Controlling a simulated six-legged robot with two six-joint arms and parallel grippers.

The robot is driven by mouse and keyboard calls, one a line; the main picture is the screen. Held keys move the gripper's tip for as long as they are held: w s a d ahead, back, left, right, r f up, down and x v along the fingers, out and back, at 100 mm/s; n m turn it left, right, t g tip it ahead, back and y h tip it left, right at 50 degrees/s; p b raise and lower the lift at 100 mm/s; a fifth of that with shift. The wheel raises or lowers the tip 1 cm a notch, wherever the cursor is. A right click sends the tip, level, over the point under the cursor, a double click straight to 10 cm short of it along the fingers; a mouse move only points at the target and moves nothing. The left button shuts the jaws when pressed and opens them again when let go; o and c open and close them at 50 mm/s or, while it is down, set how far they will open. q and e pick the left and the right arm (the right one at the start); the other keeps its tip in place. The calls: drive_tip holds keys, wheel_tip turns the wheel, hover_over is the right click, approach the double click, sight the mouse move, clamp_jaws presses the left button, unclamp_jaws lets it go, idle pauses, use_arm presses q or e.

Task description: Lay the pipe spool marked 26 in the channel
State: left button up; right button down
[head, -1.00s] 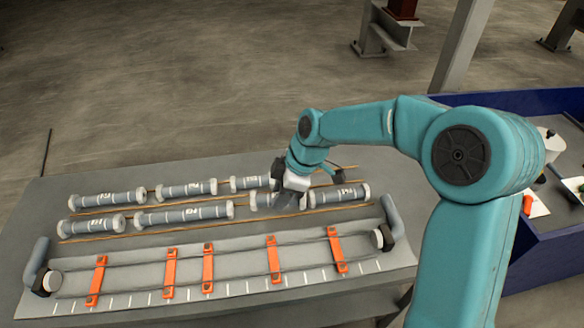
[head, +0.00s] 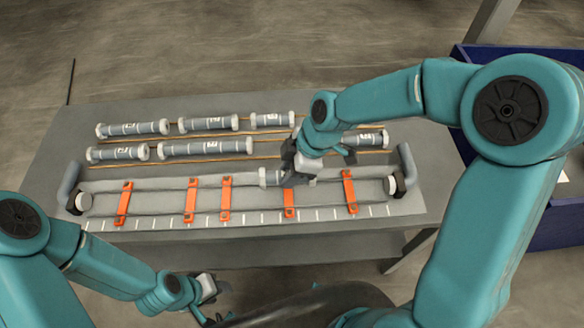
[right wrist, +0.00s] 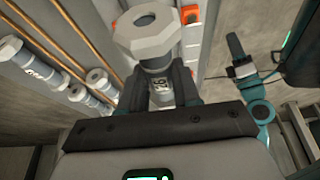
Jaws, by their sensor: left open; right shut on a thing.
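My right gripper (head: 290,176) is shut on a grey pipe spool (head: 268,177) with pale flanged ends. The right wrist view shows this spool (right wrist: 158,65) between the fingers, with a small label that seems to read 26. In the head view it is at the channel's back edge; whether it touches the channel is unclear, and the gripper hides its right part. The channel (head: 155,207) is a long grey trough crossed by several orange straps (head: 191,200). My left gripper (head: 213,316) is open and empty in front of the table, low in the picture.
Several other spools lie in two rows on copper-coloured rails behind the channel, such as one at front left (head: 118,152) and one at right (head: 365,138). A blue bin (head: 556,225) is at right.

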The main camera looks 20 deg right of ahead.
wheel_tip(320, 180, down, 4)
drive_tip(key=shift+f+b, duration=0.1)
drive_tip(key=shift+b, duration=1.05)
drive_tip(key=shift+f+b, duration=1.15)
drive_tip(key=shift+b, duration=0.05)
drive_tip(key=c, duration=0.7)
unclamp_jaws()
drive_tip(key=shift+c, duration=0.2)
drive_tip(key=v, duration=1.6)
drive_tip(key=shift+d+r, duration=0.15)
drive_tip(key=shift+d, duration=0.05)
drive_tip(key=shift+s, duration=0.2)
